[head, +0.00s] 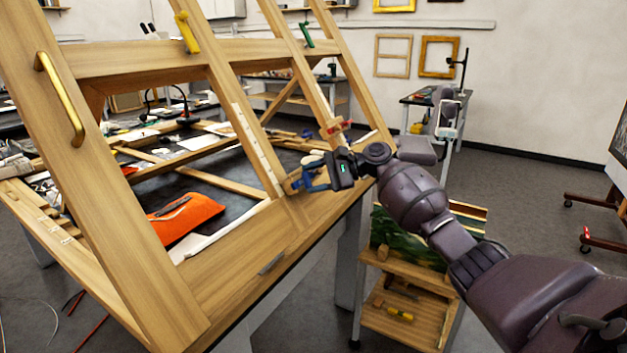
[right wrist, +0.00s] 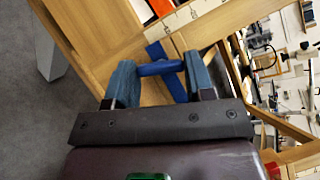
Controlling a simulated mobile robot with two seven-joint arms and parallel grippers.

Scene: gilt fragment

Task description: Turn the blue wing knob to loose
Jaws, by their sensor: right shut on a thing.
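The blue wing knob (right wrist: 160,68) sits on the wooden frame (right wrist: 105,30) and shows in the right wrist view between my fingers. One wing spans the gap from finger to finger. My right gripper (right wrist: 160,76) is shut on the knob, with a blue-grey finger at each end of that wing. In the head view my right gripper (head: 308,180) is at the lower right part of the large wooden frame (head: 235,275). There the fingers and the knob are both blue and hard to tell apart. My left gripper is not in view.
A yellow knob (head: 187,32), a green knob (head: 307,35) and a red knob (head: 335,127) are on the frame's bars. A brass handle (head: 60,98) is on the left bar. A wooden cart (head: 405,325) stands below my right arm.

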